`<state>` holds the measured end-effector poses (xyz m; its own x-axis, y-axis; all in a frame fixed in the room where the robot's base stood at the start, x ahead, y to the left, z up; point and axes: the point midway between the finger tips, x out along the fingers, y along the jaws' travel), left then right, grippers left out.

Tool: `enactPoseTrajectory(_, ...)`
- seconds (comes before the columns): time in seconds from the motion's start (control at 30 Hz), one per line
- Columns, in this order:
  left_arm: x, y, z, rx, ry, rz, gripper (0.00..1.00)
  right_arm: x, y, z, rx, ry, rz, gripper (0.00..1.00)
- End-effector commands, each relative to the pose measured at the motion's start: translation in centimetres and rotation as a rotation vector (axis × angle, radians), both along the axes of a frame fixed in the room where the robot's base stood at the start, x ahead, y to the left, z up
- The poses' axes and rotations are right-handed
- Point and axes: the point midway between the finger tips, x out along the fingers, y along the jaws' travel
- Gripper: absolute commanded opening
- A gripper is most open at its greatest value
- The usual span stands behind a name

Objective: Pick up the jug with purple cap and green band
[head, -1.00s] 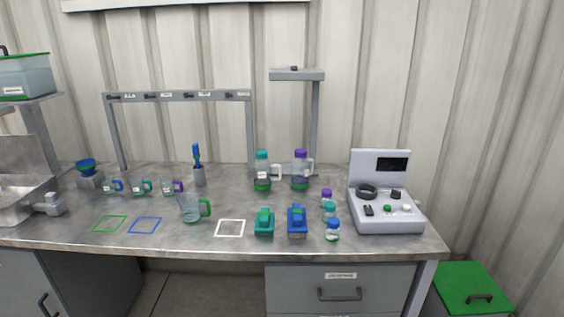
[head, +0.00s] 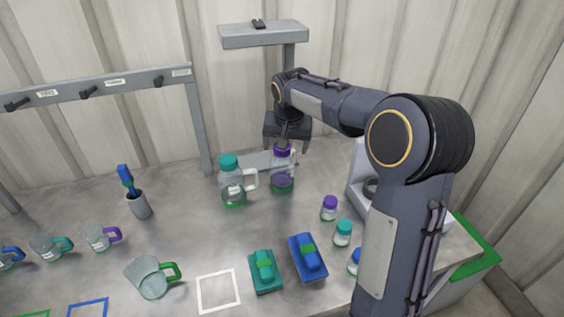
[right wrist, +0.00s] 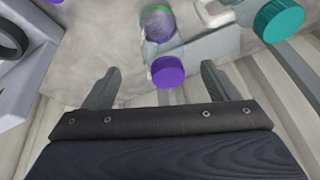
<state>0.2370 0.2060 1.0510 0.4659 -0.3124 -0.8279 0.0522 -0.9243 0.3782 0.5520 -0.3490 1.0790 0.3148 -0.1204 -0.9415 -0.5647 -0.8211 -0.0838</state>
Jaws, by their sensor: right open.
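The jug with the purple cap (head: 282,172) stands upright on the bench, clear-bodied with purple contents; a green band shows low on it. In the right wrist view its purple cap (right wrist: 168,71) appears between my fingertips, its body beyond. My right gripper (head: 289,146) is open at the cap, partly hiding the jug's top; I cannot tell whether it touches. It also shows in the right wrist view (right wrist: 161,72), with no grip on the jug. A similar jug with a teal cap (head: 232,182) stands close to its left. My left gripper is not in view.
Small capped bottles (head: 329,207) stand to the front right, near my arm. A green case (head: 264,270) and a blue case (head: 307,257) lie in front. A grey post with a shelf (head: 262,35) rises behind the jugs.

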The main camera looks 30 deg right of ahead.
Motion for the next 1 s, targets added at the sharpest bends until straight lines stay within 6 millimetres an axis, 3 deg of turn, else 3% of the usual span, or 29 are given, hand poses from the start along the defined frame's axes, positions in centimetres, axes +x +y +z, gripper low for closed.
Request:
enactPoseTrajectory(0.03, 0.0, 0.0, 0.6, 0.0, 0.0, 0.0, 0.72, 1.8, -0.2, -0.1, -0.031, 0.008, -0.018, 0.81)
enactPoseTrajectory(0.1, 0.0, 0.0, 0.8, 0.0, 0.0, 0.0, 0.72, 3.4, -0.4, -0.3, -0.066, 0.008, -0.041, 0.81)
enactPoseTrajectory(0.23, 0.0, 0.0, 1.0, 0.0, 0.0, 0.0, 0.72, 5.1, -0.7, -0.8, -0.099, 0.007, -0.063, 0.81)
enactPoseTrajectory(0.8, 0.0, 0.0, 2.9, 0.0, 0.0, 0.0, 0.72, 6.8, -3.0, -7.2, -0.103, 0.008, -0.067, 0.81)
enactPoseTrajectory(1.0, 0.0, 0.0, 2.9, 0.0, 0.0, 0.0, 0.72, 7.1, -3.1, -7.9, -0.103, 0.006, -0.066, 0.81)
